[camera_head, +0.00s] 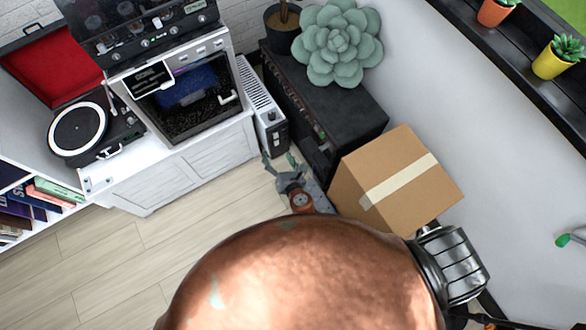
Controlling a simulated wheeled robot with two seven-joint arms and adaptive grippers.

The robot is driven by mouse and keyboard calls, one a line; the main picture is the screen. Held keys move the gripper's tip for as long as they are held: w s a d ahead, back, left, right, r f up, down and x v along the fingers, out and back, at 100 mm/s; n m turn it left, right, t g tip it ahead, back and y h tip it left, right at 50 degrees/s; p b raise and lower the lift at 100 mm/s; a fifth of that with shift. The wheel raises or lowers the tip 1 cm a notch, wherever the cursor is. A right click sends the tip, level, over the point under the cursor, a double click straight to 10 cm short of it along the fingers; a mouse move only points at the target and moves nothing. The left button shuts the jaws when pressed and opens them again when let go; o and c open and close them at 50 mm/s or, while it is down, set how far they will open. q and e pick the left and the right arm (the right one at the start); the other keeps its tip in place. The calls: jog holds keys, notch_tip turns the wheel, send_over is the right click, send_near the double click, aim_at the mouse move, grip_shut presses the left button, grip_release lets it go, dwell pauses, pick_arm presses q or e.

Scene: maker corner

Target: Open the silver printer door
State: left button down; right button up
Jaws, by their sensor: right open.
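The silver printer (222,45) stands on a white cabinet at the upper left. Its door (205,128) has a dark window in a pale frame and looks shut. A small light handle (228,98) is on the door's right side. Something blue shows behind the window. My right gripper (279,161) is open and looks empty, low and to the right of the printer door, apart from the handle. Its wrist runs down behind a large copper-coloured rounded form that fills the bottom middle. My left gripper is not in view.
A record player (78,130) with a red-lined lid is left of the printer. A slim white unit (262,108), a black cabinet (350,108) with a succulent (338,45), and a cardboard box (385,190) are to the right. Wooden floor (110,255) is clear at lower left.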

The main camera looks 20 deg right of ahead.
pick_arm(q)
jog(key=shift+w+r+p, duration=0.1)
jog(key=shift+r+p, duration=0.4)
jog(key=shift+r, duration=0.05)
pick_arm(e)
jog(key=s+d+f+m+g, duration=0.2)
jog(key=s+d+f+m, duration=0.1)
jog(key=f, duration=0.3)
jog(key=shift+d+f+h, duration=0.35)
jog(key=shift+d+h, duration=0.05)
jog(key=shift+d, duration=0.45)
jog(key=shift+s, duration=0.1)
